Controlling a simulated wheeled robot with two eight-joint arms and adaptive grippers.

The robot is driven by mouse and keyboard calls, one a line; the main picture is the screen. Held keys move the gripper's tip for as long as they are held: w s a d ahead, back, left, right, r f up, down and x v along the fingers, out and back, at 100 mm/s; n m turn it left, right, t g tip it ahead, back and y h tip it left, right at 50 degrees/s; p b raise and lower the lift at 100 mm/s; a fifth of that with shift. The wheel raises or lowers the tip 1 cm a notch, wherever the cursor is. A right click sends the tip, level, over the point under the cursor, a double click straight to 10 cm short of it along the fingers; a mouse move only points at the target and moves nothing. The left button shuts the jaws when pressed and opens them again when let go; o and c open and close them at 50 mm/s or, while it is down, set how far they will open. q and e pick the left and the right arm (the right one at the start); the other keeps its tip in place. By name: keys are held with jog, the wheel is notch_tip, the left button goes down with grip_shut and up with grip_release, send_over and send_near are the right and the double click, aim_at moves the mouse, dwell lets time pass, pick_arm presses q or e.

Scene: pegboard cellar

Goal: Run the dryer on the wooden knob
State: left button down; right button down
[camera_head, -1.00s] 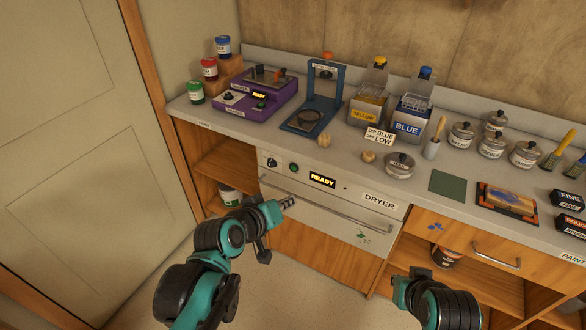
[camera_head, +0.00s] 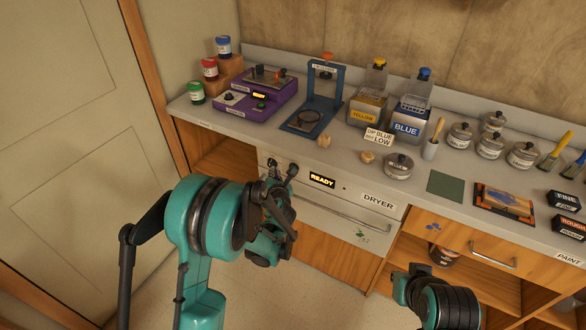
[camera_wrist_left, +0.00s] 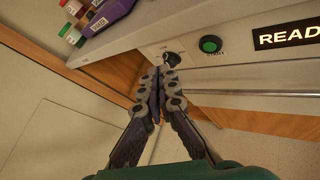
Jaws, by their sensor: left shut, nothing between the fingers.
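The dryer (camera_head: 345,192) is built in under the counter, its front shut and its display (camera_head: 322,180) reading READY. In the left wrist view its black dial (camera_wrist_left: 173,59) sits left of a green START button (camera_wrist_left: 210,44). My left gripper (camera_head: 281,168) is shut and empty, its tips at the dial; whether they touch it I cannot tell. The closed fingers also show in the left wrist view (camera_wrist_left: 164,75). Two small wooden knobs, one (camera_head: 324,140) and another (camera_head: 367,157), sit on the counter above the dryer. My right gripper (camera_head: 420,272) is low at right, its jaws unclear.
A sign (camera_head: 379,138) reads DIP BLUE DRY LOW. The yellow tin (camera_head: 367,113) and blue tin (camera_head: 407,127) stand behind it. A purple device (camera_head: 256,100) and a blue press (camera_head: 311,118) stand at left. The dryer's handle bar (camera_head: 345,213) crosses its front.

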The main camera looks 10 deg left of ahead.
pick_arm(q)
notch_tip(320, 180, down, 8)
jog(key=s+n+g, duration=0.1)
jog(key=n+g, duration=0.1)
jog(key=shift+d+n, duration=0.35)
jog(key=shift+n, duration=0.05)
jog(key=shift+w+r, duration=0.1)
jog(key=shift+r, duration=0.05)
jog(key=w+d+p, duration=0.1)
jog(key=w+d, duration=0.2)
jog(key=w, duration=0.5)
jog(key=shift+w, duration=0.1)
dwell(1.1)
jog(key=shift+w+d, duration=0.15)
jog(key=shift+w, duration=0.25)
